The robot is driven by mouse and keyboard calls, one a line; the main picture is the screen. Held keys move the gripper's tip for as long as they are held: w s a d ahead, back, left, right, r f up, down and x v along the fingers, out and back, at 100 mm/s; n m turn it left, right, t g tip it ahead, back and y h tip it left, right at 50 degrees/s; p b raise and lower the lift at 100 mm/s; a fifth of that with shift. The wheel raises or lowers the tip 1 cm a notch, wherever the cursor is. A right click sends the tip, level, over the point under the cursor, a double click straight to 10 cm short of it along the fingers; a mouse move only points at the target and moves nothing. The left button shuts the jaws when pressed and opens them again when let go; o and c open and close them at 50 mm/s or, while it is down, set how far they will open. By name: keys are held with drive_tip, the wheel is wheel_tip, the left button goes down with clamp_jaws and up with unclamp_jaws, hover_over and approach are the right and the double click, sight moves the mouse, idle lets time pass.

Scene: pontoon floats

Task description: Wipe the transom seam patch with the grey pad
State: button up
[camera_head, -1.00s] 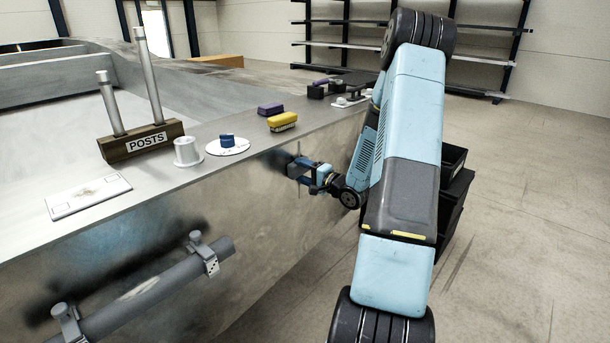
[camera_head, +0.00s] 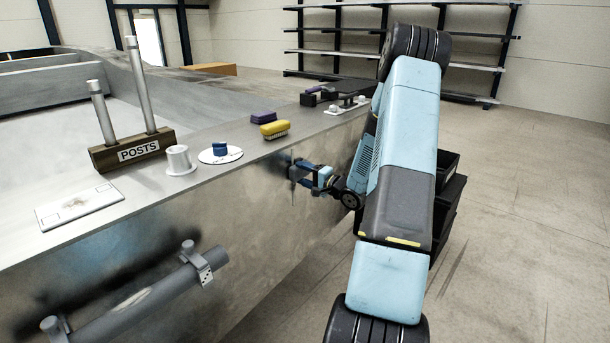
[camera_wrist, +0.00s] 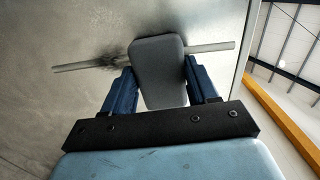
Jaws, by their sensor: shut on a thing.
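My gripper (camera_head: 303,171) is shut on the grey pad and is up against the metal side face of the hull (camera_head: 255,205). In the wrist view the grey pad (camera_wrist: 158,70) sits between the two blue fingers, its broad face towards the camera. Behind it a thin raised seam strip (camera_wrist: 212,47) runs across the metal on both sides. A dark smudge (camera_wrist: 106,60) shows on the seam just left of the pad. The pad hides the metal behind it, and I cannot tell whether it presses on it. In the head view the pad is too small to make out clearly.
On the ledge above stand a yellow brush (camera_head: 275,130), a purple block (camera_head: 263,117), a blue item on a white disc (camera_head: 220,149), a white spool (camera_head: 179,160), a posts holder (camera_head: 133,150) and a white plate (camera_head: 80,206). A clamped pipe (camera_head: 150,300) juts out at lower left.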

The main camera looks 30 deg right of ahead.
drive_tip(key=shift+s, duration=0.1)
drive_tip(key=shift+v, duration=2.9)
drive_tip(key=shift+s, duration=0.15)
drive_tip(key=v, duration=0.2)
drive_tip(key=shift+s, duration=0.4)
drive_tip(key=shift+s, duration=0.1)
